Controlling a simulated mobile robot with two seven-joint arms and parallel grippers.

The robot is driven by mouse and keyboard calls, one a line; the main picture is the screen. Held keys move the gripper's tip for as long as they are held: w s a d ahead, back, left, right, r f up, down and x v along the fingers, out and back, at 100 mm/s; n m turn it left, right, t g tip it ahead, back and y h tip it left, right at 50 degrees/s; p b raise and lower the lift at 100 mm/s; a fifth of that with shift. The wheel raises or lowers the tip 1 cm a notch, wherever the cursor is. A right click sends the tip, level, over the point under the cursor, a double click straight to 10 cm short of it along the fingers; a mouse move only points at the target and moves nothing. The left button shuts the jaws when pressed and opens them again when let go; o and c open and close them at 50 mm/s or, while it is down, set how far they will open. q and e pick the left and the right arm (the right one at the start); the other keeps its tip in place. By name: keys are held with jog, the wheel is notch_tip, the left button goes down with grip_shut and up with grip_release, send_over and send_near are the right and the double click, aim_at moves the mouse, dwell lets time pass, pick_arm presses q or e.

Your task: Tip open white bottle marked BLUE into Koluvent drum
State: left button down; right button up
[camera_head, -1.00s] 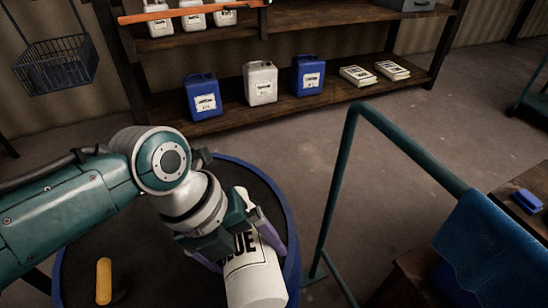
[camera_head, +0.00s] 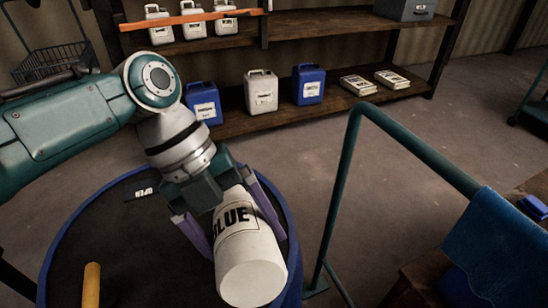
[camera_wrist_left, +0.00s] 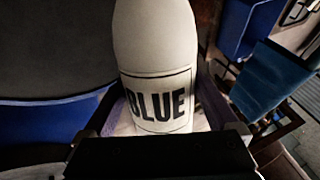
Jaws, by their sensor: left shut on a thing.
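My left gripper (camera_head: 226,215) is shut on the white bottle marked BLUE (camera_head: 252,262), with a purple finger on each side of it. In the head view the bottle is tilted, its plain round end towards the camera; its mouth is not visible. In the left wrist view the BLUE label (camera_wrist_left: 158,103) faces the camera and the bottle narrows towards the top edge. Bottle and gripper are over the right part of a large blue-rimmed drum (camera_head: 55,232) with a dark top. No Koluvent name is readable on it. My right gripper is not in view.
An OPEN marking (camera_head: 144,191) and a yellow bar (camera_head: 91,286) show over the drum's top. A green rail (camera_head: 345,185) stands close on the right, beside a blue cloth (camera_head: 495,245). Shelves (camera_head: 235,127) with canisters stand behind. Floor between is clear.

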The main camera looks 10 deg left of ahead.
pick_arm(q)
jog(key=shift+w+a+r+g+b, duration=0.1)
jog(key=shift+w+r+g+b, duration=0.2)
jog(key=shift+b, duration=0.45)
jog(key=shift+r+h, duration=0.2)
jog(key=shift+h, duration=0.1)
dwell(1.4)
